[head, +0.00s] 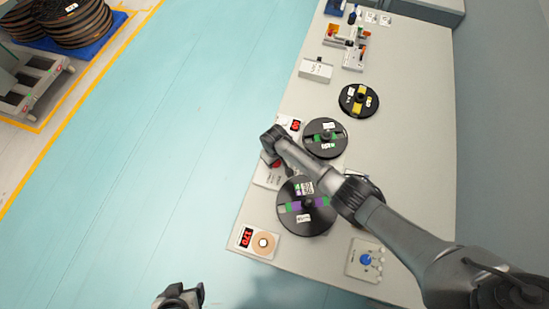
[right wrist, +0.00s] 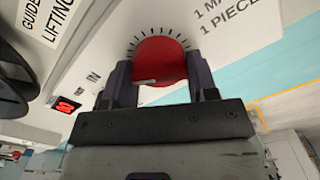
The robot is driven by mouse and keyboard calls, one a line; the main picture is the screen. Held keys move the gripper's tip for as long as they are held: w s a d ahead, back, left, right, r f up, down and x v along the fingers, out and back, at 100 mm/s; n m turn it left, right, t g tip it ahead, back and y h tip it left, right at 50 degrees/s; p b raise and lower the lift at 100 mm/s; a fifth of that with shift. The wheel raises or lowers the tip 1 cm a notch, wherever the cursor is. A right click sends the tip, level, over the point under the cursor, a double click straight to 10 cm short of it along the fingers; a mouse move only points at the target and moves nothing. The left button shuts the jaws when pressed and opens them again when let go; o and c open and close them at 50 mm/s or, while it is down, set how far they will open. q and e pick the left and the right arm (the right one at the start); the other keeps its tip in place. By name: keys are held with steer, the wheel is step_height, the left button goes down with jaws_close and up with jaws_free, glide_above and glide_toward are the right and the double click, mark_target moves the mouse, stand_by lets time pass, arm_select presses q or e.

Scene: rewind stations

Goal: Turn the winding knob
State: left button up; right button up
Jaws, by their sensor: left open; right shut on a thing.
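A red knob (right wrist: 158,58) sits on a white panel with a ring of black tick marks around it, in the right wrist view. My right gripper (right wrist: 160,80) is shut on it, one finger on each side. In the head view the right arm comes in from the right and its wrist (head: 273,139) is over the small panel (head: 265,178), covering most of the knob. My left gripper (head: 180,294) is at the bottom edge of the head view, open and empty, over the floor and away from the bench.
The grey bench (head: 410,140) carries several black reels, among them one with purple and green parts (head: 292,221) near the right arm. A panel with a blue knob (head: 366,260) and a red display (head: 246,237) are at the near end. The turquoise floor is clear.

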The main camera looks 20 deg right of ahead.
steer(key=o, duration=0.9)
steer(key=shift+r, duration=0.3)
step_height(320, 180, up, 13)
steer(key=p, duration=0.2)
steer(key=shift+r+p, duration=0.1)
steer(key=shift+p, duration=0.25)
